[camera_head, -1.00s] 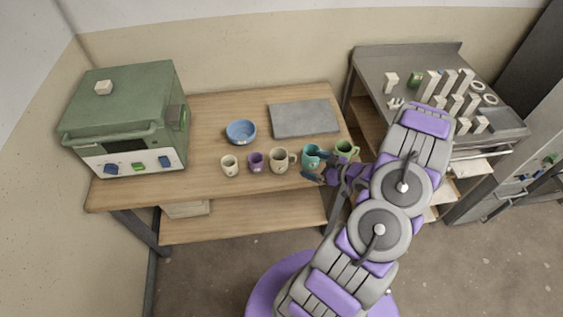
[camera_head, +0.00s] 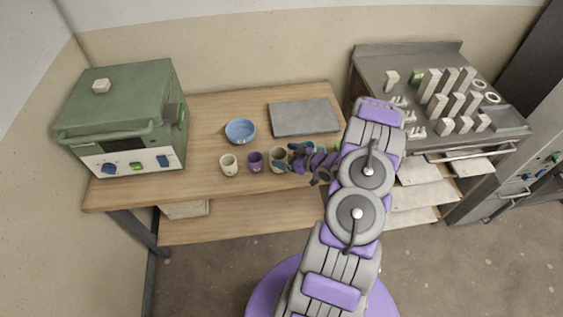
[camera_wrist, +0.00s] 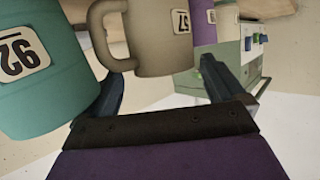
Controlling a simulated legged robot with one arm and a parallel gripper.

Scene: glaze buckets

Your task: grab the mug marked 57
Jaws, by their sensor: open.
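The grey-beige mug (camera_wrist: 150,40) stands between my fingers in the wrist view. Its white tag, seen upside down, reads 57. Its handle is on the left, by my left finger. In the head view this mug (camera_head: 276,154) stands in the row on the wooden table, partly covered by my gripper (camera_head: 290,158). In the wrist view my gripper (camera_wrist: 165,68) is open, with its dark fingers on either side of the mug. Whether they touch it cannot be told.
A teal mug (camera_wrist: 35,75) with another number tag is close on the left in the wrist view. A purple mug (camera_head: 256,161) and a cream mug (camera_head: 228,164) stand left in the head view. A blue bowl (camera_head: 240,131) and grey slab (camera_head: 304,118) lie behind.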

